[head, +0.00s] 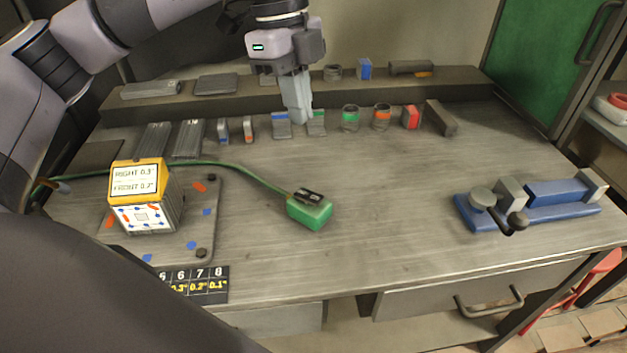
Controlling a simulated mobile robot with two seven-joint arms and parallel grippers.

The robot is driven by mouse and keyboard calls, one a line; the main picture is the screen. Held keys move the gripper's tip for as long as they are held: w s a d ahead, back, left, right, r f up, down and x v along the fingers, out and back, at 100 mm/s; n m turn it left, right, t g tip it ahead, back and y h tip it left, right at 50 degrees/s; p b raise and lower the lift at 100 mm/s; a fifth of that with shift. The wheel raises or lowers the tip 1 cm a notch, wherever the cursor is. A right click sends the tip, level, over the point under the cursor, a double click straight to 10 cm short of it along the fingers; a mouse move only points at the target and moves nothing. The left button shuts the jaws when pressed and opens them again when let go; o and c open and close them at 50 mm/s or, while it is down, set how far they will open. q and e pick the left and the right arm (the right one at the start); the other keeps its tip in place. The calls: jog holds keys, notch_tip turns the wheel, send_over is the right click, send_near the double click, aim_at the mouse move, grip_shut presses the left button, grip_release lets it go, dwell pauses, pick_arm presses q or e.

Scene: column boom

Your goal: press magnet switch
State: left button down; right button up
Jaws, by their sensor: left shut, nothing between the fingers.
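The magnet switch is a green box (309,212) with a black rocker on its top face, standing on the workbench near the middle of the head view. A green cable runs from it to the left. My left gripper (299,118) points down at the top centre, above and behind the switch in the picture. Its fingers are together with nothing between them, and it is apart from the switch. Its fingertips overlap small blocks in the back row, so contact there cannot be told. My right gripper is not in view.
A yellow-topped block with a display (140,195) stands on a grey plate (205,225) at left. A blue vise (530,204) sits at right. Small blocks, such as a red one (411,117), line the back. The bench between switch and vise is clear.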

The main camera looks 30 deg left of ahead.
aim_at(308, 196)
pick_arm(q)
jog(key=d+f, duration=0.1)
jog(key=f, duration=0.3)
jog(key=f+p, duration=0.1)
jog(key=f, duration=0.4)
jog(key=d+f, duration=0.1)
jog(key=f, duration=0.3)
jog(key=shift+s+d+f, duration=0.2)
jog(key=shift+d+f, duration=0.1)
jog(key=shift+f, duration=0.05)
jog(key=shift+s+d+f+b, duration=0.1)
jog(key=shift+d+f+b, duration=0.2)
jog(key=shift+f, duration=0.25)
jog(key=shift+a+r, duration=0.1)
jog(key=shift+r, duration=0.1)
jog(key=shift+f, duration=0.1)
jog(key=shift+a, duration=0.1)
jog(key=shift+a, duration=0.8)
